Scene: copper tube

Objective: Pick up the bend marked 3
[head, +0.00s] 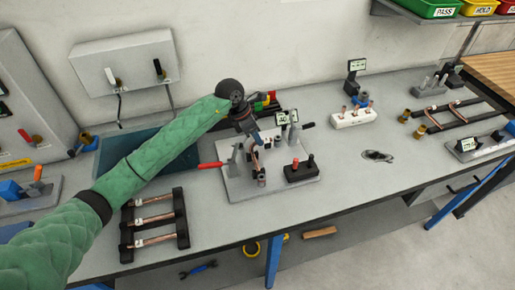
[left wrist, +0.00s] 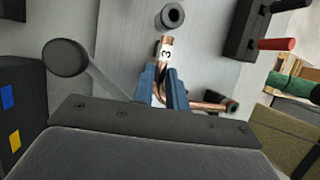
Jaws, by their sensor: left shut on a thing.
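My left gripper (head: 256,139) reaches in over the grey fixture plate (head: 237,192). In the left wrist view, its blue fingers (left wrist: 161,76) are shut on a copper bend (left wrist: 166,42) with a white label marked 3. The label faces the wrist camera, and the lower part of the bend is hidden between the fingers. A dark round post with a hole (left wrist: 173,15) lies just beyond the bend's end; I cannot tell whether they touch. In the head view the bend is small and partly hidden. My right gripper is not in view.
A dark rack (head: 126,232) with several straight copper tubes lies at the front left. A white block (head: 341,122) holding copper pieces stands right of the plate. A black box with red and black knobs (head: 301,173) sits on the plate. Grey bench (head: 340,190) is clear at the front right.

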